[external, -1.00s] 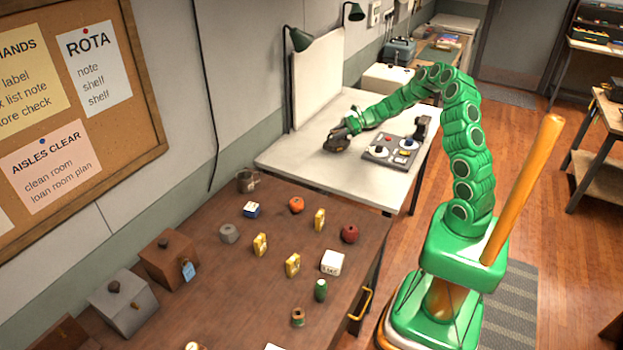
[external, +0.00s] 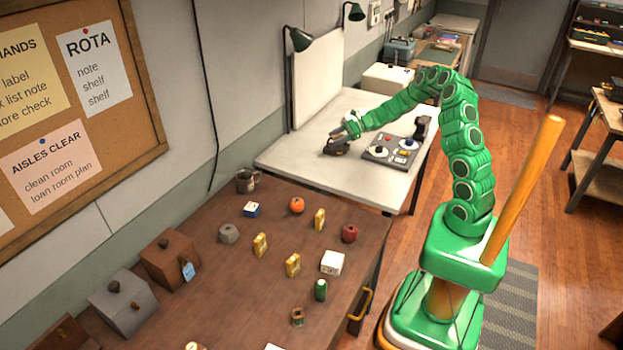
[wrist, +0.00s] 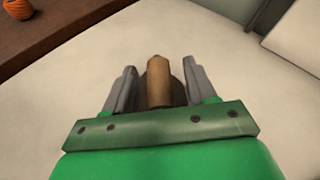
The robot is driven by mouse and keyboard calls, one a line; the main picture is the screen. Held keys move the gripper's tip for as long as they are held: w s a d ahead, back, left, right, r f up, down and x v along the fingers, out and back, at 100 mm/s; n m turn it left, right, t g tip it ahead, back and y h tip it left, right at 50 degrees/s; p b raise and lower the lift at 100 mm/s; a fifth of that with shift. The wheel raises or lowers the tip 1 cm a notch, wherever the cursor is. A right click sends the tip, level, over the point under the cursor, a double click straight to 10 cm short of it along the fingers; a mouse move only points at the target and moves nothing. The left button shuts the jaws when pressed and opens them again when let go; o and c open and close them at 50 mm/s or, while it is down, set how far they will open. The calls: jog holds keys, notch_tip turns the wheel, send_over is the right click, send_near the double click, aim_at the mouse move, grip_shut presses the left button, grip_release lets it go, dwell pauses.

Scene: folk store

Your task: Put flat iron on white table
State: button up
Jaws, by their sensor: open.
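The flat iron (external: 336,148) is a dark shape on the white table (external: 315,177), under the end of my arm in the external view. In the wrist view its brown wooden handle (wrist: 159,82) stands between my fingers, with part of its dark body showing behind. My gripper (external: 350,131) is at the iron, and it also shows in the wrist view (wrist: 158,86). Its two grey fingers are open, one on each side of the handle, with gaps visible. The iron's underside and its exact contact with the table are hard to see.
A panel with knobs (external: 390,152) lies on the white table to the right of the iron. A green lamp (external: 293,60) stands at the table's back left edge. The brown table (external: 215,290) in front holds several small objects. The white table's front left is clear.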

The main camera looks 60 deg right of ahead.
jog(key=shift+r, duration=0.1)
jog(key=v, duration=1.2)
jog(key=s+a+r+n+g, duration=0.3)
jog(key=s+a+n, duration=0.15)
jog(key=a, duration=0.45)
jog(key=s+a+r+n+g, duration=0.3)
jog(key=a+n, duration=0.2)
jog(key=a, duration=0.4)
jog(key=s+a+r+n+g, duration=0.3)
jog(key=s+a+n, duration=0.1)
jog(key=a, duration=0.6)
jog(key=s+a+r+n+g+h, duration=0.1)
jog(key=s+a+n+g+h, duration=0.3)
jog(key=s, duration=0.6)
jog(key=s+r+n+t+h, duration=0.15)
jog(key=s+n, duration=0.35)
jog(key=s, duration=0.5)
jog(key=s+d+n+h, duration=0.3)
jog(key=s+d, duration=0.1)
jog(key=s, duration=0.3)
jog(key=shift+f+g, duration=0.25)
jog(key=shift+g, duration=0.1)
